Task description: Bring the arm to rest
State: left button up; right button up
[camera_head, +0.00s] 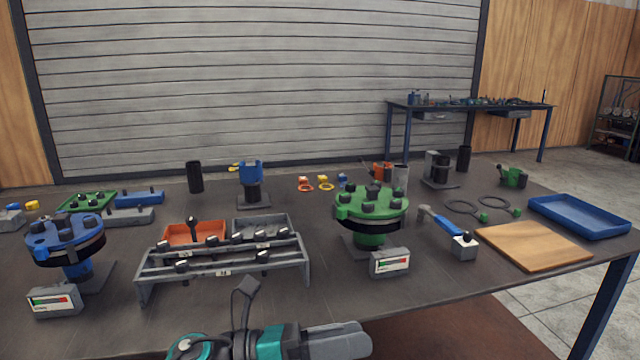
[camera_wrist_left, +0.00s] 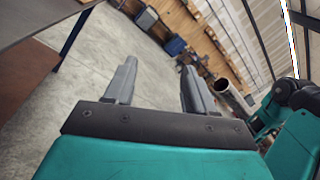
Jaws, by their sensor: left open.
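My left gripper (camera_head: 340,340) shows at the bottom of the head view, in front of the table's near edge and pointing to the right. In the left wrist view its two fingers (camera_wrist_left: 157,85) stand apart with nothing between them, over the grey floor. It is clear of the table and touches nothing that I can see. My right gripper is not in the head view.
The table (camera_head: 440,310) carries a green flanged pipe (camera_head: 370,215), a blue flanged pipe (camera_head: 65,245), a grey bolt rack (camera_head: 225,265), a wooden board (camera_head: 535,245) and a blue tray (camera_head: 580,215). The floor before the table is free.

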pick_arm(q)
jog(key=w+a+f+n+t+y, duration=0.1)
jog(key=a+f+n+t+y, duration=0.5)
jog(key=n, duration=0.9)
jog(key=w+a+f+n+t+y, duration=0.1)
jog(key=a+f+n+t+y, duration=0.35)
jog(key=n+t, duration=0.65)
jog(key=s+a+f+n+g+y+p, duration=0.1)
jog(key=s+a+f+n+g+y, duration=0.5)
jog(key=s+f+n, duration=0.7)
jog(key=a+f+n+g, duration=0.2)
jog(key=a+n, duration=0.2)
jog(key=shift+a+f+g, duration=0.2)
jog(key=shift+f+g, duration=0.1)
jog(key=shift+f, duration=0.05)
